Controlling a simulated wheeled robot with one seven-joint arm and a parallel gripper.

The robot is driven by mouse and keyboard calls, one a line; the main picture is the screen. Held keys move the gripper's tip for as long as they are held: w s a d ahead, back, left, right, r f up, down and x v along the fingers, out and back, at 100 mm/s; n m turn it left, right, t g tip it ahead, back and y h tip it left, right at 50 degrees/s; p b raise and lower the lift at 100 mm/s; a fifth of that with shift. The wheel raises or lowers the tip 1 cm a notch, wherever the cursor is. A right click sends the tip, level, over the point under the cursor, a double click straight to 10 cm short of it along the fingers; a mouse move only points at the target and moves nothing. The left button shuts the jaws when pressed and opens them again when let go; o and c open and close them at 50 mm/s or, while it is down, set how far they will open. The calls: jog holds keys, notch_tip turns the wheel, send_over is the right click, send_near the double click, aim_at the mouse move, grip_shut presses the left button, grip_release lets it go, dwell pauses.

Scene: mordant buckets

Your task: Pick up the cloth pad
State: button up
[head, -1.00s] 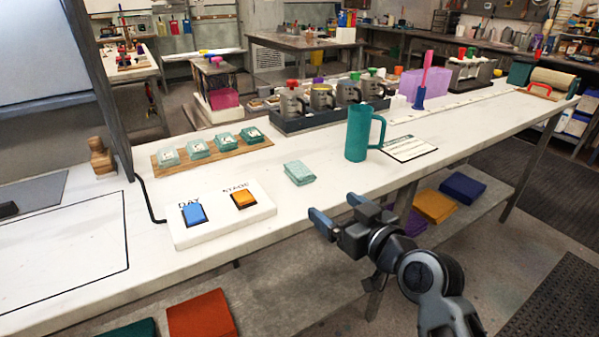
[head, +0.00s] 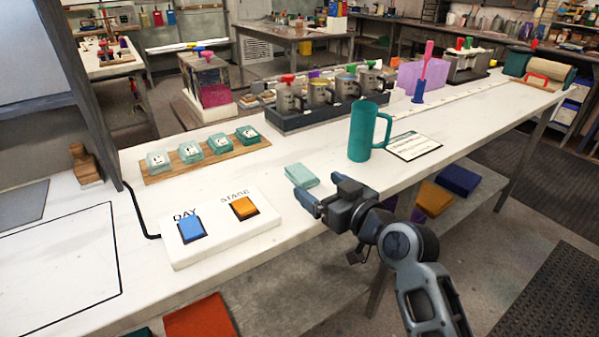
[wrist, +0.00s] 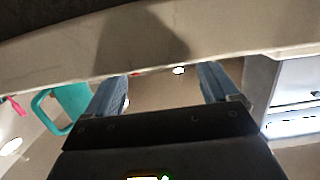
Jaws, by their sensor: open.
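The cloth pad (head: 301,175) is a small pale teal folded square lying on the white bench top near its front edge, between the button panel and a tall teal mug. My gripper (head: 320,192) is open and empty in the head view. Its fingers point toward the pad from the bench's front side and look close to it in the picture. Whether they touch it I cannot tell. In the wrist view my gripper (wrist: 165,88) shows two spread fingers with nothing between them, against the bench's edge. The pad cannot be made out there.
The white panel (head: 225,240) with blue and orange buttons stands left of the pad. The teal mug (head: 360,135) stands to its right, beside a printed card (head: 412,147). A wooden board (head: 165,175) with several small teal blocks and a dark rack (head: 300,123) of jugs lie behind.

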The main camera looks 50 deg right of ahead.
aim_at(306, 175)
jog(key=x, duration=0.1)
jog(key=p+x, duration=0.1)
jog(key=x, duration=0.3)
jog(key=shift+d+r, duration=0.25)
jog(key=shift+d, duration=0.05)
jog(key=shift+w+d+f+p, duration=0.15)
jog(key=shift+w+p, duration=0.15)
jog(key=shift+w, duration=0.15)
jog(key=c, duration=1.1)
